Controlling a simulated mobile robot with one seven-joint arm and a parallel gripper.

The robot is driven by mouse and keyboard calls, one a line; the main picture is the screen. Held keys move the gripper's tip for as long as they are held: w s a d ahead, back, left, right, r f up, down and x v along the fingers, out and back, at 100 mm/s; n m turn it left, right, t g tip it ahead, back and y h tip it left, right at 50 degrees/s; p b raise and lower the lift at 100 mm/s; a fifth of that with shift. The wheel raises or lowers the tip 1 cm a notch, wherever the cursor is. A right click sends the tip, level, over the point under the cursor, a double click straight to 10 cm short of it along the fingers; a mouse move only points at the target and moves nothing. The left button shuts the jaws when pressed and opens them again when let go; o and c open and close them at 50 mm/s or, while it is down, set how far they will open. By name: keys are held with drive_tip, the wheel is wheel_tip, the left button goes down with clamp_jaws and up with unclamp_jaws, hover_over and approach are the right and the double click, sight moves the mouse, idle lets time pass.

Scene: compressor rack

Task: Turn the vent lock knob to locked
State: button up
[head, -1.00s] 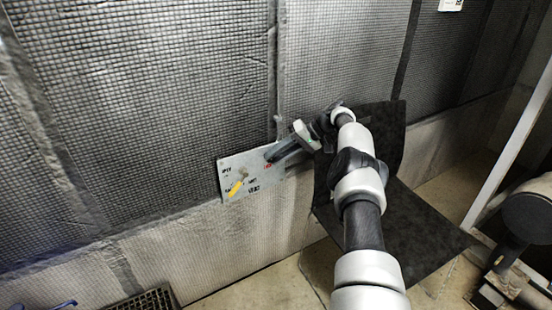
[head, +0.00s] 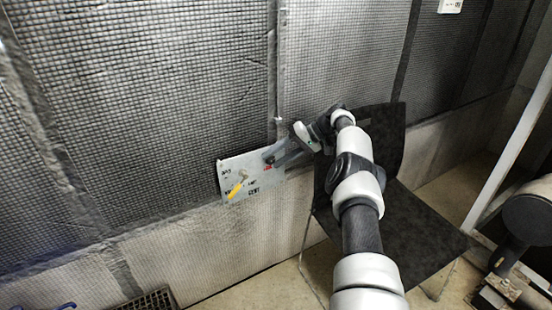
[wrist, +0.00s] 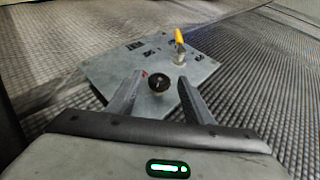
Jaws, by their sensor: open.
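The vent lock knob (wrist: 159,83) is a small round black knob on a light grey panel (wrist: 105,72) on the wall. In the wrist view it sits between my two open gripper fingers (wrist: 155,92), with space to each side. I cannot tell how deep the fingers reach around it. In the head view my gripper (head: 277,158) is at the panel's right side and covers most of the knob. The panel (head: 232,164) also carries a yellow-handled lever (head: 236,190). The lettering is too small to read.
A black chair (head: 425,225) stands right of the panel, behind and below my arm. The wall has dark mesh padding (head: 150,90). A floor grate (head: 150,301) lies at the lower left. Dark equipment (head: 528,220) stands at the far right.

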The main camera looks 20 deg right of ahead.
wheel_tip(320, 180, up, 10)
drive_tip(key=p, duration=0.3)
drive_tip(key=shift+a, duration=0.1)
drive_tip(key=a+p, duration=0.1)
drive_tip(key=w+a+r+h+p, duration=0.1)
drive_tip(key=a, duration=0.1)
drive_tip(key=a+h+p, duration=0.1)
drive_tip(key=a, duration=0.1)
drive_tip(key=shift+w+a+r+n, duration=0.2)
drive_tip(key=shift+w+n, duration=0.1)
drive_tip(key=shift+n, duration=0.1)
drive_tip(key=a+h+p, duration=0.2)
drive_tip(key=shift+s+r+n+p, duration=0.2)
drive_tip(key=shift+r+n+p, duration=0.05)
drive_tip(key=shift+n+p, duration=0.15)
drive_tip(key=s+d+r+t+h+p, duration=0.2)
drive_tip(key=s+d+r+h+p, duration=0.35)
drive_tip(key=s+d, duration=0.2)
drive_tip(key=shift+n, duration=0.3)
drive_tip(key=x, duration=0.6)
drive_tip(key=s+b+x, duration=0.1)
drive_tip(key=x, duration=0.5)
drive_tip(key=b+x, duration=0.1)
drive_tip(key=x, duration=0.5)
drive_tip(key=shift+s+a+f, duration=0.2)
drive_tip(key=shift+s+f, duration=0.05)
drive_tip(key=c, duration=1.1)
